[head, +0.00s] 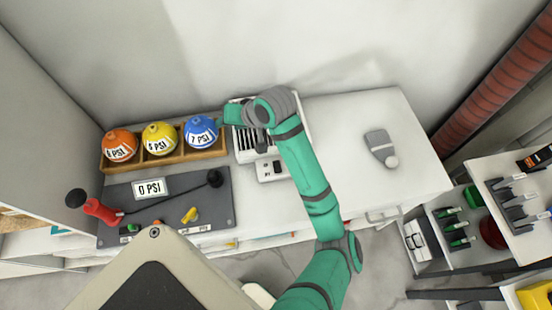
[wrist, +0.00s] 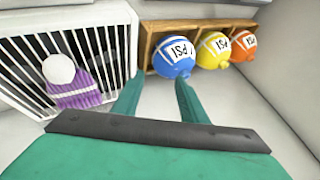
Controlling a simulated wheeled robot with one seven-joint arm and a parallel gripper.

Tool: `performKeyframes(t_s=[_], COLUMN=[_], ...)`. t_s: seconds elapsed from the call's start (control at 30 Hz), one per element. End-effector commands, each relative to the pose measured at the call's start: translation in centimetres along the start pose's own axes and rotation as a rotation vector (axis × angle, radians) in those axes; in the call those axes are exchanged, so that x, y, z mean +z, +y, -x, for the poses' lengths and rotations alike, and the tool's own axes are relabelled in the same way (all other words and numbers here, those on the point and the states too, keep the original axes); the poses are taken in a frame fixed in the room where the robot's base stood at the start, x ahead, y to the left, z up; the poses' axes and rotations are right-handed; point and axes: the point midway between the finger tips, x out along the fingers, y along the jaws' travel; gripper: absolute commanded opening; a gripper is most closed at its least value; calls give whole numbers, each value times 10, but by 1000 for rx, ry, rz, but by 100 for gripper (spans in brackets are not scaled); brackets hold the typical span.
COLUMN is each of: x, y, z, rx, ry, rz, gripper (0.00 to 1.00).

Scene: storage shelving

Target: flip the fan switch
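The fan (head: 246,143) is a white box with a dark slatted grille, standing on the white counter and partly hidden by my arm. Its grille also shows in the wrist view (wrist: 108,45). In the head view the gripper is over the fan's back left, mostly hidden by my wrist.
Blue, yellow (head: 160,138) and orange (head: 120,146) PSI balls sit in a wooden rack (head: 178,158). A grey pump panel (head: 206,203) with a red-handled tool (head: 101,210) lies in front. A grey device (head: 378,143) rests right; the counter between is clear. Tool shelves stand far right.

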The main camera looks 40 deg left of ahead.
Motion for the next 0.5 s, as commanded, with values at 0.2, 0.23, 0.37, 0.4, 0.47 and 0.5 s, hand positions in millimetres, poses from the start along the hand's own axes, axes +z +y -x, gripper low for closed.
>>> performKeyframes(t_s=[0.2, 0.23, 0.37, 0.4, 0.47, 0.5], x=[28, 32, 44, 46, 49, 51], y=[52, 59, 87, 93, 100, 104], z=[27, 32, 55, 61, 69, 73], rx=[241, 273, 397, 426, 461, 480], ry=[-254, -285, -393, -417, -447, -462], rz=[64, 67, 75, 75, 77, 76], gripper=[39, 39, 39, 39, 39, 39])
